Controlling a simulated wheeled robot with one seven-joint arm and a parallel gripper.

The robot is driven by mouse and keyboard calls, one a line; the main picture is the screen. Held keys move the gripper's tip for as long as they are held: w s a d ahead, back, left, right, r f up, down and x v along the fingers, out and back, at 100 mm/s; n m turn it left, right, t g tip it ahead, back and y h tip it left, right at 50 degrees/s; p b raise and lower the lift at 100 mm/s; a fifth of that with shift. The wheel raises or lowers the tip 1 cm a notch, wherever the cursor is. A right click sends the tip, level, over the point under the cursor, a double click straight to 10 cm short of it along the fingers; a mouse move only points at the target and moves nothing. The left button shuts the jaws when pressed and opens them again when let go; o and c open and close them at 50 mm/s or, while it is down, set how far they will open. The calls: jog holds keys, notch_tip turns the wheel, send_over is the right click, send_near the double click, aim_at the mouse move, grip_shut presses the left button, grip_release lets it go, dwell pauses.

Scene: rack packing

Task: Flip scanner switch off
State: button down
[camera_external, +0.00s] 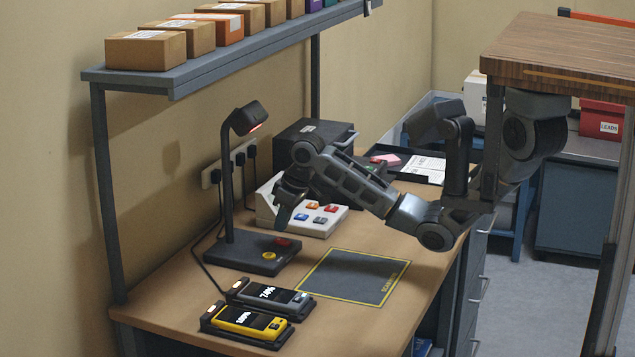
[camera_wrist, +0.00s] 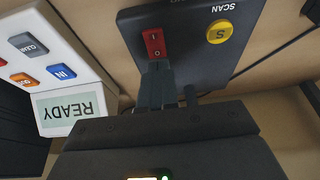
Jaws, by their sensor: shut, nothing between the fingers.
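The scanner is a dark lamp-like head on a post over a flat dark base (camera_external: 240,261), with a red light glowing under the head. The red rocker switch (camera_wrist: 154,43) on the base carries I and O marks and also shows in the external view (camera_external: 283,242). A yellow round button (camera_wrist: 219,32) is beside it under the word SCAN. My gripper (camera_wrist: 157,66) is shut and empty, pointing down, its tips right at the O end of the switch. I cannot tell whether they touch. It shows dark in the external view (camera_external: 281,226).
A white keypad box (camera_external: 323,222) with coloured keys and a READY display (camera_wrist: 72,111) stands close beside my gripper. Two handheld devices (camera_external: 270,294) sit in docks at the front. A shelf (camera_external: 220,62) with boxes hangs above. The yellow-outlined mat (camera_external: 355,275) is clear.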

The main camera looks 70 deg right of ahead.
aim_at(286, 241)
jog(key=shift+s+x, duration=0.25)
jog(key=shift+x, duration=1)
jog(key=shift+f+p, duration=0.2)
jog(key=shift+p, duration=0.25)
jog(key=shift+f, duration=0.15)
jog(key=shift+s+f+p, duration=0.2)
jog(key=shift+s+p, duration=0.35)
jog(key=shift+s, duration=0.3)
